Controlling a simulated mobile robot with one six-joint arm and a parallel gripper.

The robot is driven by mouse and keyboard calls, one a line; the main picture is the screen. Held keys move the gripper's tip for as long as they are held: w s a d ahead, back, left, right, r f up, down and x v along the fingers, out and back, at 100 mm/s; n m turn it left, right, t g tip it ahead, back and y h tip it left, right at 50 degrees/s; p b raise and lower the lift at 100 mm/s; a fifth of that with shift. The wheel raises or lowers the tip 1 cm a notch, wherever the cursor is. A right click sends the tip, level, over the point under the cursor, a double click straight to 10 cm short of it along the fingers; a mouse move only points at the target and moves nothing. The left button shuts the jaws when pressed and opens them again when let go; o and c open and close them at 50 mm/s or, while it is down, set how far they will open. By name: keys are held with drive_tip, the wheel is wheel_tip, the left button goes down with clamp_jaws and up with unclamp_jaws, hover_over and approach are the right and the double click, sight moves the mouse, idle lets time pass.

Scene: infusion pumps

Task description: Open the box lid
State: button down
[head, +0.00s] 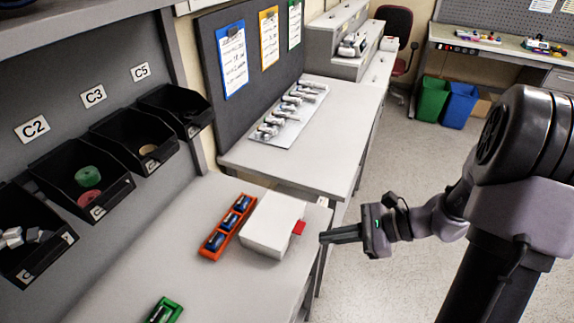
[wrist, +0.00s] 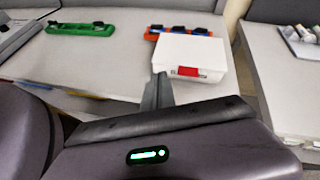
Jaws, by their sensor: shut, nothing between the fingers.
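A white box (head: 272,224) with its lid shut stands on the grey table near its right edge. A red latch (head: 298,228) sticks out on its right side. In the wrist view the box (wrist: 190,50) shows ahead of the fingers, with the red latch (wrist: 188,71) on its near face. My gripper (head: 322,238) is shut and empty, pointing left, a little to the right of the latch and apart from it. In the wrist view my gripper (wrist: 160,76) shows just left of and below the latch.
An orange tray with blue items (head: 227,228) lies left of the box. A green tray (head: 163,312) lies nearer on the table. Black bins (head: 82,182) line the wall at left. A further table (head: 325,150) holds a row of devices.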

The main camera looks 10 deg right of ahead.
drive_tip(key=w+d+f+m+t, duration=0.2)
drive_tip(key=d+f+m+t, duration=0.1)
drive_tip(key=d+f+m, duration=0.2)
drive_tip(key=b+x, duration=0.1)
drive_tip(key=x, duration=0.5)
drive_tip(key=b+x, duration=0.1)
drive_tip(key=x, duration=0.2)
drive_tip(key=shift+w+a+r+b, duration=0.1)
drive_tip(key=shift+a+r+b, duration=0.1)
drive_tip(key=shift+a+b, duration=0.2)
drive_tip(key=shift+r, duration=0.15)
